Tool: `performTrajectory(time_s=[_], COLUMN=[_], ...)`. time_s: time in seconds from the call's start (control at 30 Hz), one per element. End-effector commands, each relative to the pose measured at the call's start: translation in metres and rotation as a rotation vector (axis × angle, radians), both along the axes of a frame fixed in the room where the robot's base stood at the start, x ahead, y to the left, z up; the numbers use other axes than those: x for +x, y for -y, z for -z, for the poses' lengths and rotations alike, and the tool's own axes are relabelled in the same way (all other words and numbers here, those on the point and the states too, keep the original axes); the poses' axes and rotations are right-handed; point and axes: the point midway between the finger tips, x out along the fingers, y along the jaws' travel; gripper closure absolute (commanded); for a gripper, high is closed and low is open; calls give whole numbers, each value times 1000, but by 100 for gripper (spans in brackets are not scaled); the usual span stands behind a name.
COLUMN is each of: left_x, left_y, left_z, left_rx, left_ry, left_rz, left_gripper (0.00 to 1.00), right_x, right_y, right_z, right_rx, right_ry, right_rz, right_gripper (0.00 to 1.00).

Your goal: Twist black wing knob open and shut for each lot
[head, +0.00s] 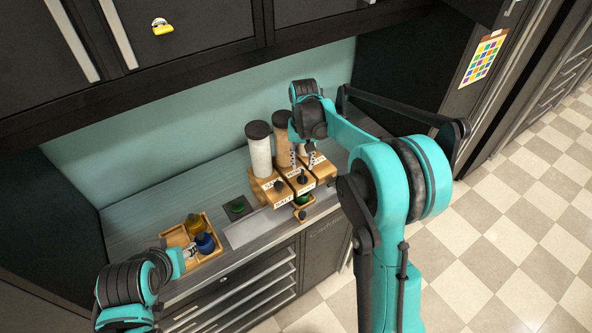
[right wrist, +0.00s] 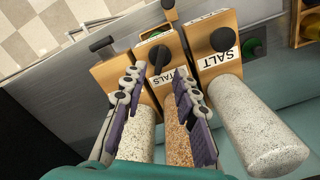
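Three wooden dispensers with clear tubes stand in a row on the counter. The white-filled one (head: 261,157) has a SALT label in the right wrist view (right wrist: 218,60). The middle one holds brown grains (right wrist: 178,140), with a partly hidden label ending in "TALS". Its black wing knob (right wrist: 158,57) is on the front. The third tube (right wrist: 137,135) holds pale speckled grains, with a black knob (right wrist: 102,44). My right gripper (right wrist: 161,78) is open, its fingers either side of the middle dispenser, pointing toward its knob. My left gripper (head: 188,252) is beside the wooden tray; its fingers are unclear.
The wooden tray (head: 217,247) holds a yellow item (head: 194,224) and a blue item (head: 205,243). A small wooden box with green inside (head: 303,200) sits below the middle dispenser. A dark pad with a green round (head: 237,207) lies left of the dispensers. Cabinets overhang the counter.

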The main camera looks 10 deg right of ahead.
Motion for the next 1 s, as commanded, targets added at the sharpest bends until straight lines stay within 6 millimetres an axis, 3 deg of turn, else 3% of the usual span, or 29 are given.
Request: performTrajectory(time_s=[0.1, 0.3, 0.63, 0.77, 1.0], left_x=[0, 0, 0, 0, 0], left_y=[0, 0, 0, 0, 0], left_z=[3, 5, 5, 5, 5], left_rx=[0, 0, 0, 0, 0], left_ry=[0, 0, 0, 0, 0], left_rz=[0, 0, 0, 0, 0], left_gripper=[60, 60, 60, 60, 60], right_x=[0, 0, 0, 0, 0], right_y=[0, -1, -1, -1, -1], right_z=[22, 45, 49, 49, 49], right_rx=[0, 0, 0, 0, 0], right_ry=[0, 0, 0, 0, 0], right_rz=[0, -1, -1, -1, -2], right_gripper=[71, 71, 71, 100, 100])
